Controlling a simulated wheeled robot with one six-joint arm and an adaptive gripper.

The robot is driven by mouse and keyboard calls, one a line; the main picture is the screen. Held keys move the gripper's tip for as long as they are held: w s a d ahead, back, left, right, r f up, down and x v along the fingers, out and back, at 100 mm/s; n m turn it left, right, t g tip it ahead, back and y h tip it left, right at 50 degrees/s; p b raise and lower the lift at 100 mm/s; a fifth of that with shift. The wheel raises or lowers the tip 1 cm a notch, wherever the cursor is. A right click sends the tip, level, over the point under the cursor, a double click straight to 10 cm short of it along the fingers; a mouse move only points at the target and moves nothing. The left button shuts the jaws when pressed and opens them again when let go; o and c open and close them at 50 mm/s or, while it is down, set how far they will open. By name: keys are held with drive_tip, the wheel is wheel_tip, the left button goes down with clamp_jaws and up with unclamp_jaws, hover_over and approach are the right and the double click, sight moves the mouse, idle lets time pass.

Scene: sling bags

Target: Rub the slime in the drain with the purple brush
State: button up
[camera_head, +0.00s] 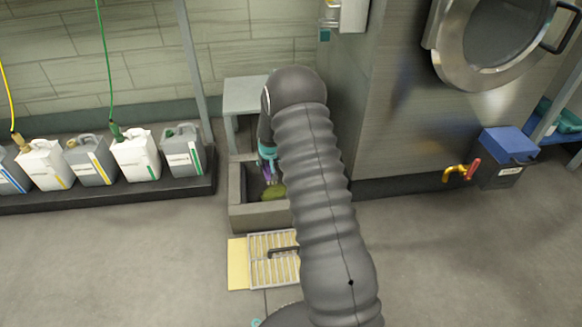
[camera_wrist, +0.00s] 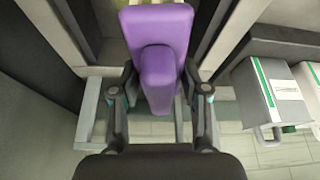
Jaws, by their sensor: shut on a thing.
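The purple brush (camera_wrist: 158,28) is between the two fingers of my gripper (camera_wrist: 161,84), which is shut on it. In the head view my gripper (camera_head: 267,153) points down into the square grey drain basin (camera_head: 240,214), with a little of the purple brush (camera_head: 267,174) showing below it. Green slime (camera_head: 273,192) lies in the basin just below the brush. My arm hides the right part of the basin, and I cannot tell whether the brush touches the slime.
A slatted grate (camera_head: 262,269) with a handle lies on a yellow mat (camera_head: 237,265) in front of the basin. A grey stand (camera_head: 247,97) is behind it. Several jugs (camera_head: 137,155) line a dark ledge at left. A blue-lidded box (camera_head: 508,145) stands right. Open floor lies on both sides.

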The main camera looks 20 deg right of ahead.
sight(267, 189)
drive_tip(key=shift+m+h, duration=0.3)
drive_tip(key=shift+m, duration=0.4)
drive_tip(key=shift+w+d+f+b, duration=0.15)
drive_tip(key=shift+w+d+f, duration=0.85)
drive_tip(key=shift+d+f, duration=1.4)
drive_tip(key=shift+w+d+f+b, duration=0.2)
drive_tip(key=shift+w+d+f, duration=1.05)
drive_tip(key=shift+f, duration=2)
drive_tip(key=shift+w+d+f+b, duration=0.15)
drive_tip(key=shift+w+d+f, duration=0.6)
drive_tip(key=shift+d+f, duration=1.75)
drive_tip(key=shift+a+f+b, duration=0.2)
drive_tip(key=shift+f+b, duration=0.35)
drive_tip(key=shift+f, duration=0.15)
drive_tip(key=shift+a+f+b, duration=0.15)
drive_tip(key=shift+f+b, duration=0.4)
drive_tip(key=shift+f, duration=0.1)
